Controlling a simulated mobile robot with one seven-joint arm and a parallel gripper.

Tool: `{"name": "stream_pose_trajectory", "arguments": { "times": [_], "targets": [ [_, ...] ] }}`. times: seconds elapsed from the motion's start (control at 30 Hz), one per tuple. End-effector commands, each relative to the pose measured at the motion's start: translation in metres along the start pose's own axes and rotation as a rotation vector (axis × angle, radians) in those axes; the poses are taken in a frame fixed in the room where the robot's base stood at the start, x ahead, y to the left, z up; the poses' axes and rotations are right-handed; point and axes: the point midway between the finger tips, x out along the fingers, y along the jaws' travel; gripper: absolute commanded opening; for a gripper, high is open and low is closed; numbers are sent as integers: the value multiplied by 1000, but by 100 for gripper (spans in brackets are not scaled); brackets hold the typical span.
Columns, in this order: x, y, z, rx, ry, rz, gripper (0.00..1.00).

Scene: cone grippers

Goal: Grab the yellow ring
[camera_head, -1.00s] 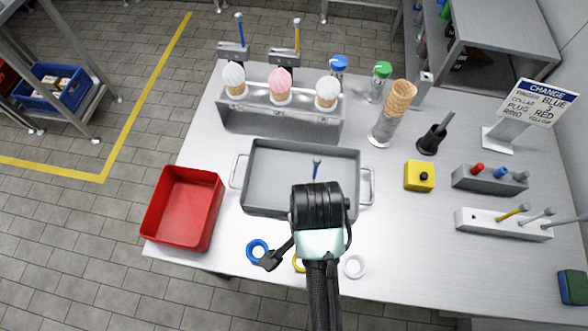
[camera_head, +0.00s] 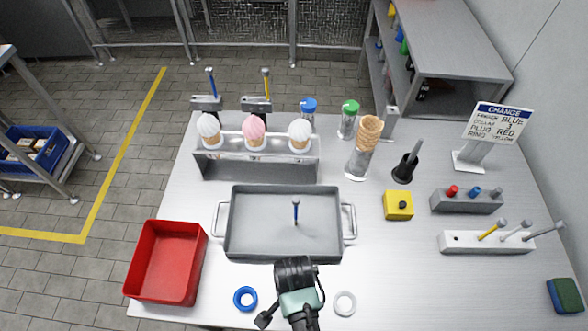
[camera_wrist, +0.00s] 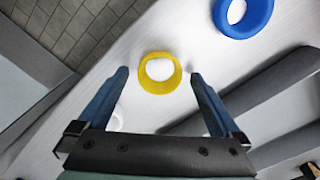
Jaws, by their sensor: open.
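The yellow ring (camera_wrist: 160,87) lies flat on the pale worktop in the wrist view. My gripper (camera_wrist: 158,75) is open, with one finger to the left of the ring and one to the right. The fingers appear apart from the ring; their exact height above the worktop is hard to tell. In the head view my arm's end hides the yellow ring. A blue ring (camera_head: 237,299) lies left of my arm's end and a white ring (camera_head: 337,300) lies right of it. The blue ring also shows at the wrist view's top right (camera_wrist: 225,30).
A grey tray (camera_head: 232,215) with a blue-handled peg (camera_head: 295,212) stands behind the rings. A red bin (camera_head: 140,292) is at left. A yellow block (camera_head: 392,211), a grey holder (camera_head: 440,203) and a white holder (camera_head: 455,240) stand at right. Bare worktop lies right of the white ring.

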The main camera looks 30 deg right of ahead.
Motion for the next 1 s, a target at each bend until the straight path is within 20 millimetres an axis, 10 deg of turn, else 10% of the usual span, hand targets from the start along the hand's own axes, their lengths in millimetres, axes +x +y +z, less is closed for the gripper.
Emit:
{"name": "stream_pose_trajectory", "arguments": {
  "times": [0.3,0.77,1.0],
  "targets": [
    [5,0,0,0,1,-1,100],
    [5,0,0,0,1,-1,17],
    [4,0,0,0,1,-1,16]
  ]
}}
